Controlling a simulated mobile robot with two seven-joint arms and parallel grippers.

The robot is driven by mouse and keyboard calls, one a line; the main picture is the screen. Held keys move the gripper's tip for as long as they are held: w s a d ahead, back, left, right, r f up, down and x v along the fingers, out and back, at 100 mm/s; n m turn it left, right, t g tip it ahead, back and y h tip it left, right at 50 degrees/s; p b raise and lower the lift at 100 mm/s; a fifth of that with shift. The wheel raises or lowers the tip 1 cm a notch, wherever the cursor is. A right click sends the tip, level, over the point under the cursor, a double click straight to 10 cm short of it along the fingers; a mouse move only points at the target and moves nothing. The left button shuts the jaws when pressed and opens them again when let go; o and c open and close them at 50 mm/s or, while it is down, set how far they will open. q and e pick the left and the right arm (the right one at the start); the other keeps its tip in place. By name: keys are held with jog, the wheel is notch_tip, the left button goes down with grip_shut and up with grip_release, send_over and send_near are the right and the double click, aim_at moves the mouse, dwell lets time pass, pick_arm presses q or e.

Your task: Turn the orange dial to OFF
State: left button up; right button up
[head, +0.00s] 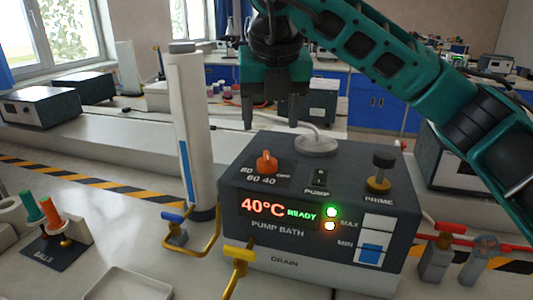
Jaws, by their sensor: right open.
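The orange dial (266,162) sits on the sloped top left of the dark pump bath box (290,254). The exact pointing direction of the dial is too small to tell. The box's display (278,208) reads 40°C READY. My right gripper (270,118) is open and empty, fingers pointing down, above and slightly behind the dial, apart from it. My left gripper is not in view.
A PUMP switch (319,178) and a black PRIME knob (382,162) sit right of the dial. A tall white column (187,135) stands close on the left. A yellow-handled drain valve (238,256) is in front. A hose fitting (317,146) rises behind.

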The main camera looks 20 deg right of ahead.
aim_at(267, 156)
jog(key=x, duration=1)
jog(key=shift+f, duration=0.25)
jog(key=c, duration=1)
